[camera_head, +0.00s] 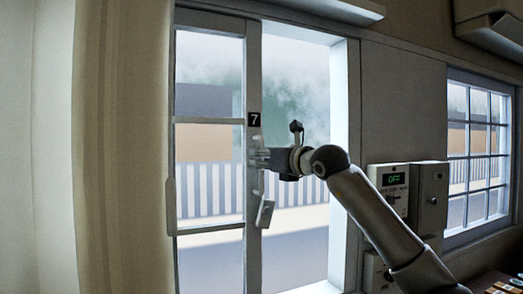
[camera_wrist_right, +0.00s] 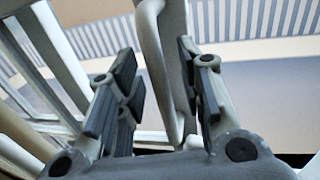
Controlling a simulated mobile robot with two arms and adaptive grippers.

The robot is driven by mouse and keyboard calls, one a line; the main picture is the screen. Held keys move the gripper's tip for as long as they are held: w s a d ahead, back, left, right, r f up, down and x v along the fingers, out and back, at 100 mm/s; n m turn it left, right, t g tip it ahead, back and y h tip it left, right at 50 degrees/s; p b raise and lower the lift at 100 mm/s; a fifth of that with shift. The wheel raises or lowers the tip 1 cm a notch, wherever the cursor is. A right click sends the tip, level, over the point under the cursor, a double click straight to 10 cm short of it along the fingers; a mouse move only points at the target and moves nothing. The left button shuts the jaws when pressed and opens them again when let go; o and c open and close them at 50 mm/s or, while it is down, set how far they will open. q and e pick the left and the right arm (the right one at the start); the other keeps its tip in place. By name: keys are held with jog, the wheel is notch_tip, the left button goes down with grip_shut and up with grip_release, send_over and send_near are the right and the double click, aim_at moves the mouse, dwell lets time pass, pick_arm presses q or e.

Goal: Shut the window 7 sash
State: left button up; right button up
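The window 7 sash (camera_head: 250,80) is a white framed pane on the left of the window, with a black "7" label on its right stile. It stands open, and an uncovered gap shows to its right. A pale handle (camera_head: 265,213) hangs at the stile. My right gripper (camera_head: 262,158) is at the stile just below the label. In the wrist view the right gripper (camera_wrist_right: 160,85) has its fingers apart, with a curved grey handle bar (camera_wrist_right: 152,40) between them, closer to the right finger. Whether they touch is unclear. My left gripper is not in view.
The window's right jamb (camera_head: 346,130) borders the gap. Grey wall boxes (camera_head: 432,195), one panel reading "OFF" (camera_head: 393,179), are close to my right arm. A beige curtain (camera_head: 125,150) hangs at the left. A second, barred window (camera_head: 478,150) is at the right.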

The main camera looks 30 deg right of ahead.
jog(key=shift+w, duration=0.25)
grip_shut()
jog(key=shift+d, duration=0.1)
dwell(0.3)
